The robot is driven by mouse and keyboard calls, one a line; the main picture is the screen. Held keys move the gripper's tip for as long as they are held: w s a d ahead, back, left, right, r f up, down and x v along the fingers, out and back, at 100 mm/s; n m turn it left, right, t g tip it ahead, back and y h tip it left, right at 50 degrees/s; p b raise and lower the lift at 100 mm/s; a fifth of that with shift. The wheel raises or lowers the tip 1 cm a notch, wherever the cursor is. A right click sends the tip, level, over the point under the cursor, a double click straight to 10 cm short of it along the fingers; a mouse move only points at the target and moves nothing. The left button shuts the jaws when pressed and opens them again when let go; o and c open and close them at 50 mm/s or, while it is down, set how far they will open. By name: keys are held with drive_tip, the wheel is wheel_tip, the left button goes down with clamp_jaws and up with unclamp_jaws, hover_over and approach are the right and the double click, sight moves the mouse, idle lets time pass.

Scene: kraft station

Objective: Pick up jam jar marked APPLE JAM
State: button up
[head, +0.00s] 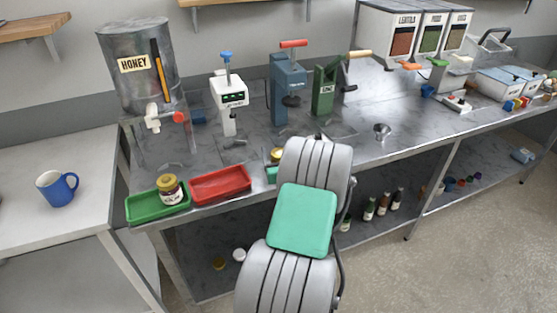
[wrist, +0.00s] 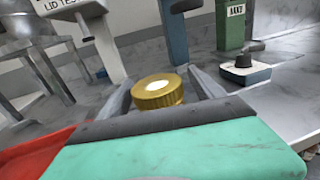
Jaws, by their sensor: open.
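A jar with a gold lid (wrist: 157,92) stands between the two fingers of my gripper (wrist: 162,84) in the wrist view. The fingers are apart, one on each side of the lid; I cannot tell whether they touch it. The jar's body and label are hidden behind the gripper's teal housing. In the head view only part of this gold lid (head: 277,154) shows beside my arm, which hides most of the gripper. Another gold-lidded jar (head: 169,189) with dark contents and a pale label sits in the green tray; its label is too small to read.
The green tray (head: 143,208) and an empty red tray (head: 221,185) lie at the bench's front left. A honey tank (head: 136,45), a white tester (head: 229,92), a blue press (head: 289,85) and a green press (head: 324,91) stand behind. A small metal funnel (head: 382,131) stands right.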

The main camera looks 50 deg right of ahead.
drive_tip(key=shift+w+d, duration=0.15)
drive_tip(key=shift+w, duration=0.05)
clamp_jaws()
idle(0.7)
